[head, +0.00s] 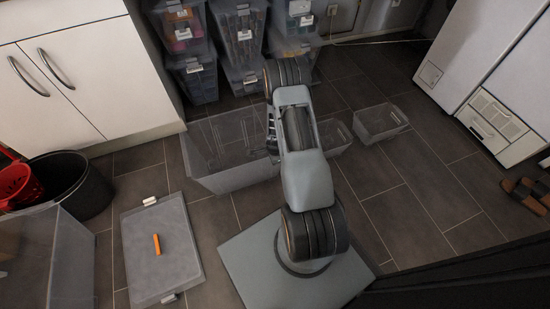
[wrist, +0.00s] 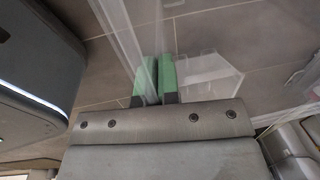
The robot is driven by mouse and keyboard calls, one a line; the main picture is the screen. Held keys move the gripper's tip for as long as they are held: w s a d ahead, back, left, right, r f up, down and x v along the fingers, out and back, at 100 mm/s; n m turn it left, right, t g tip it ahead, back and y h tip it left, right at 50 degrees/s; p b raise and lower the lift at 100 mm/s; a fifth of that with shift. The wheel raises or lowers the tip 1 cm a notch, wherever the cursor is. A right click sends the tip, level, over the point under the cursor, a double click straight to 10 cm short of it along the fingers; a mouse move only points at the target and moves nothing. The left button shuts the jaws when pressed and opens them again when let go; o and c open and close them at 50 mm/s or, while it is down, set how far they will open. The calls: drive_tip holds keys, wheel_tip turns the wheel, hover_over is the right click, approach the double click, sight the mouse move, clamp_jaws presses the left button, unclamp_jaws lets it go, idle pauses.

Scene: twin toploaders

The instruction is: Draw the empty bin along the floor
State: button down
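The empty bin (head: 232,178) is a large clear plastic box standing on the floor, left of my arm in the head view. Its right end is partly covered by my arm. In the wrist view a clear plastic wall (wrist: 122,32) runs up from the green fingertips. My gripper (wrist: 158,80) has its two green fingers close together with this thin wall between them, and appears shut on it. In the head view my fingertips are hidden behind the arm.
Two small clear bins, one (head: 381,122) beyond the arm, stand right of it. A lid (head: 140,255) with an orange marker (head: 156,244), another clear bin (head: 70,262) and a black bucket (head: 85,195) lie left. Stacked boxes (head: 240,40) stand behind.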

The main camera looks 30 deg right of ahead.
drive_tip(key=c, duration=1.7)
unclamp_jaws()
drive_tip(key=shift+s, duration=0.2)
drive_tip(key=o, duration=0.4)
drive_tip(key=shift+w, duration=0.1)
drive_tip(key=shift+o, duration=0.2)
drive_tip(key=shift+r, duration=0.1)
wheel_tip(320, 180, up, 14)
drive_tip(key=s+p, duration=0.1)
drive_tip(key=p, duration=0.7)
drive_tip(key=shift+s+a+f, duration=0.2)
drive_tip(key=shift+s, duration=0.2)
